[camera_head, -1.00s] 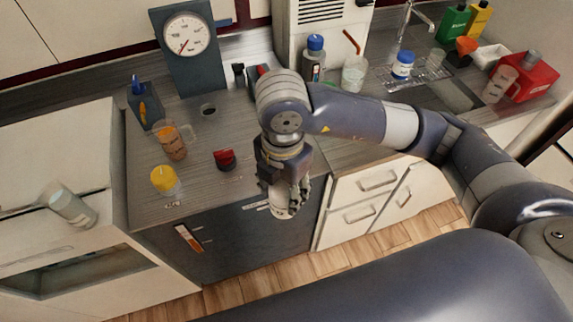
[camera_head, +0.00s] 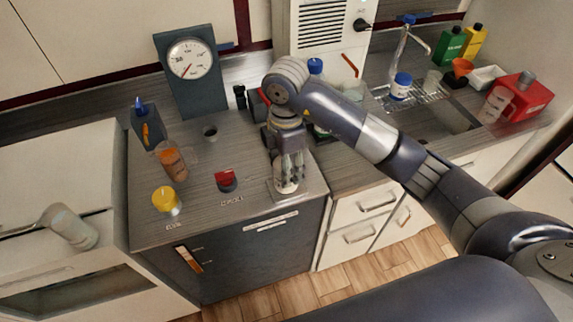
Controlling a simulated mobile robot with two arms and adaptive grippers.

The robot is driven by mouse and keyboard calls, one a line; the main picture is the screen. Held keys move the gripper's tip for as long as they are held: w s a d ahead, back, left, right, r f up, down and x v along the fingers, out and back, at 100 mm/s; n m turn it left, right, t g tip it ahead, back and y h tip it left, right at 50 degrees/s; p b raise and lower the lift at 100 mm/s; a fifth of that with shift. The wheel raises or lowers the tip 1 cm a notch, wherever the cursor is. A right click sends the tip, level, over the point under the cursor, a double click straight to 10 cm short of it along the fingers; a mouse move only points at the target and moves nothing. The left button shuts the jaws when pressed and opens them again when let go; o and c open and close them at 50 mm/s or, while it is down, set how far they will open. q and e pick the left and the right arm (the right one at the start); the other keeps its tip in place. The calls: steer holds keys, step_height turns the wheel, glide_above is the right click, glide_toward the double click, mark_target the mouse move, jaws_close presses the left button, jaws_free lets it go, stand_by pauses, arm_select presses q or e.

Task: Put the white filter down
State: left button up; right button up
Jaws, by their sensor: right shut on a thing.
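The white filter (camera_head: 285,187) is a small pale cylinder near the front edge of the grey counter (camera_head: 240,222), right of a red-capped filter. My right gripper (camera_head: 287,175) points down with its fingers around the upper part of the white filter. The filter appears upright and low at the counter top; I cannot tell whether its bottom touches the surface. The fingers hide part of it. My left gripper does not show.
A red-capped filter (camera_head: 226,180) and a yellow-capped jar (camera_head: 165,199) stand to the left along the front, with small labels before them. A sink lies right.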

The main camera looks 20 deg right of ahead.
steer(key=shift+w+d, duration=0.2)
steer(key=shift+w, duration=0.3)
steer(key=shift+w+d, duration=0.2)
steer(key=shift+w, duration=0.3)
steer(key=shift+w+f+p, duration=0.1)
steer(key=shift+w+p, duration=0.05)
steer(key=shift+p, duration=0.15)
step_height(320, 180, down, 3)
steer(key=shift+p, duration=0.75)
steer(key=shift+f, duration=0.2)
steer(key=shift+f, duration=0.1)
steer(key=shift+f, duration=0.1)
steer(key=o, duration=1.2)
